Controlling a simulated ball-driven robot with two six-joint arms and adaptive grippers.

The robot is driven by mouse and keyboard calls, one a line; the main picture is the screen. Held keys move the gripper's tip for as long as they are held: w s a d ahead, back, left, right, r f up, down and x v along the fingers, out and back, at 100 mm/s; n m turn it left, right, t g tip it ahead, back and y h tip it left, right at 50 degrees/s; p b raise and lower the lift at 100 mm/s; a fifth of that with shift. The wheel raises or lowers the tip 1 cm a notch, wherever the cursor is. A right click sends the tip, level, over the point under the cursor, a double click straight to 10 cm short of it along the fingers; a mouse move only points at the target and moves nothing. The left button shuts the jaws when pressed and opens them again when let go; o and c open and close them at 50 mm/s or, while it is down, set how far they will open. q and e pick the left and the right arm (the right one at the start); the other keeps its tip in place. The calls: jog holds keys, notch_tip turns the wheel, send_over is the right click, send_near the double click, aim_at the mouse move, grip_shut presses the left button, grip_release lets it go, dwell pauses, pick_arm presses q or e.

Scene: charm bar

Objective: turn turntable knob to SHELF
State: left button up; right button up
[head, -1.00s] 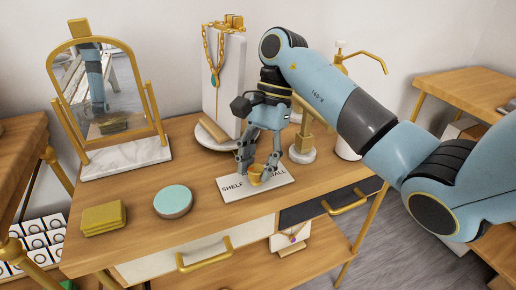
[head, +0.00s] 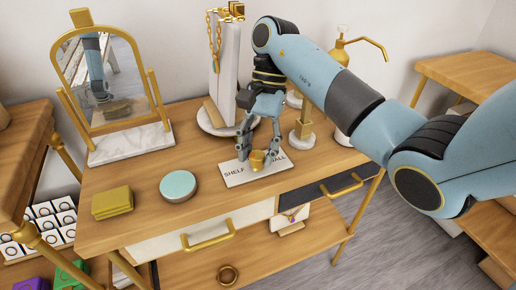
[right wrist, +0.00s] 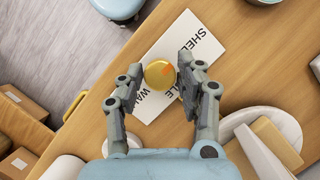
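The turntable knob (head: 257,160) is a small gold round knob on a white label plate (head: 236,177). SHELF shows at the plate's left end and part of WALL at its right in the head view. In the right wrist view, gaps show between both fingers (right wrist: 160,68) and the knob. My left gripper is out of view.
A necklace bust (head: 224,75) stands on a round white base behind the gripper. A gold stand (head: 302,132) and pump bottle (head: 343,120) are to its right. A turquoise-lidded box (head: 178,186), yellow block (head: 112,202) and mirror (head: 110,80) are at left.

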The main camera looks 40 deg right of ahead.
jog(key=shift+o, duration=1.3)
